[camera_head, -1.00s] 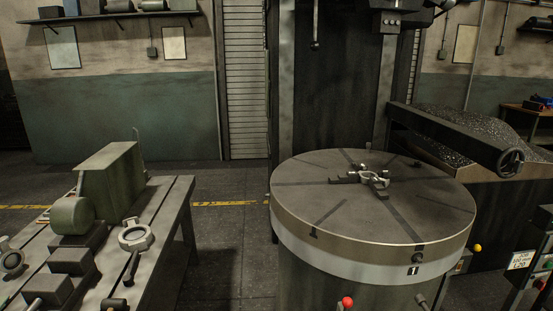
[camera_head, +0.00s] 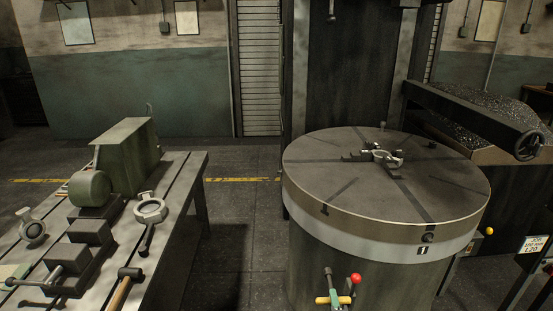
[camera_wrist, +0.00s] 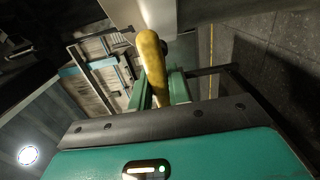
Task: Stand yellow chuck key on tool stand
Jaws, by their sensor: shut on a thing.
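The yellow chuck key (camera_head: 321,300) is low in the head view, in front of the round table's drum, with its dark shaft pointing up. My gripper (camera_head: 335,299) is shut on it; its green fingers show small at the bottom edge. In the wrist view the key's yellow handle (camera_wrist: 152,62) sticks out beyond the green fingers of my gripper (camera_wrist: 162,92). The lower part of the handle is hidden between the fingers. I cannot tell which thing is the tool stand.
A slotted bench (camera_head: 184,180) at left carries a green machine (camera_head: 132,147), grey stepped blocks (camera_head: 85,257), ring castings (camera_head: 150,208) and a hammer (camera_head: 124,289). The round table (camera_head: 330,160) holds a clamped casting (camera_head: 384,157). A red knob (camera_head: 355,278) stands beside the key. Floor shows between bench and table.

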